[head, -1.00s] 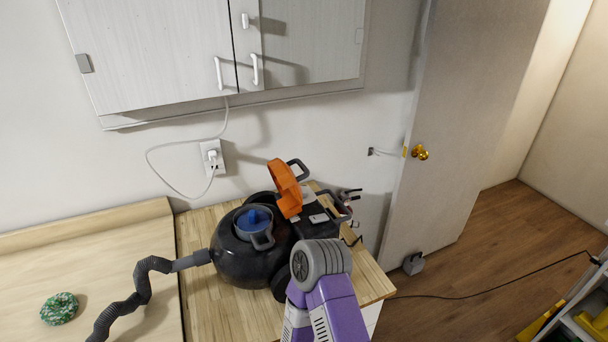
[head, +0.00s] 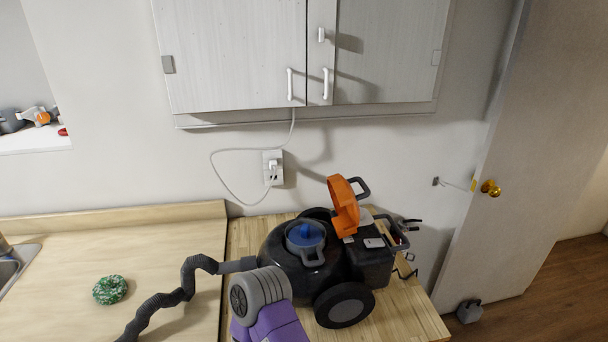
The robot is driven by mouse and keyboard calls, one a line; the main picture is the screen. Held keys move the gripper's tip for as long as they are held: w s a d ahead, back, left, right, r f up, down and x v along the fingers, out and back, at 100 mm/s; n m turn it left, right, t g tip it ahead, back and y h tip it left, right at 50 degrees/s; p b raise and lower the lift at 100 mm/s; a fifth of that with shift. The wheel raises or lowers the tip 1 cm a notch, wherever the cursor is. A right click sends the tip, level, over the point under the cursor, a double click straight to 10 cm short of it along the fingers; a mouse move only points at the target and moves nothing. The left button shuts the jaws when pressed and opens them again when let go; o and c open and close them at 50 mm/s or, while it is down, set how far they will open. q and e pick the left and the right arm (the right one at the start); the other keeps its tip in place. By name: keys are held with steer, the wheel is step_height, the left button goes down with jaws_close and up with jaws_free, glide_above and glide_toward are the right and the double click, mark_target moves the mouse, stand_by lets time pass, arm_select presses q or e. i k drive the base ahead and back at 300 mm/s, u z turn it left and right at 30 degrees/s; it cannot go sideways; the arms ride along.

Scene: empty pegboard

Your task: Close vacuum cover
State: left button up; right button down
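The vacuum (head: 290,262) is a black rounded canister with dark wheels, standing on the wooden counter. Its orange cover (head: 343,205) stands raised and open, tilted up above the body. A blue-and-grey round cap (head: 305,238) with a handle sits on top of the canister. The grey ribbed hose (head: 190,280) runs from its left side. A purple arm link of mine with a grey joint rises in front of the vacuum and hides part of its lower left. Neither of my grippers can be made out; the small dark prongs at the vacuum's right end are unclear.
A green ring-shaped object (head: 110,290) lies on the left counter (head: 60,265). A wall cabinet (head: 235,55) hangs above. A white cord hangs from the cabinet to the wall outlet (head: 273,168). A door (head: 530,150) with a brass knob stands at the right. A sink edge shows at far left.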

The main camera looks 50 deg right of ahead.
mark_target(350, 203)
steer(key=u, duration=1.6)
steer(key=k, duration=1.4)
steer(key=z, duration=1.4)
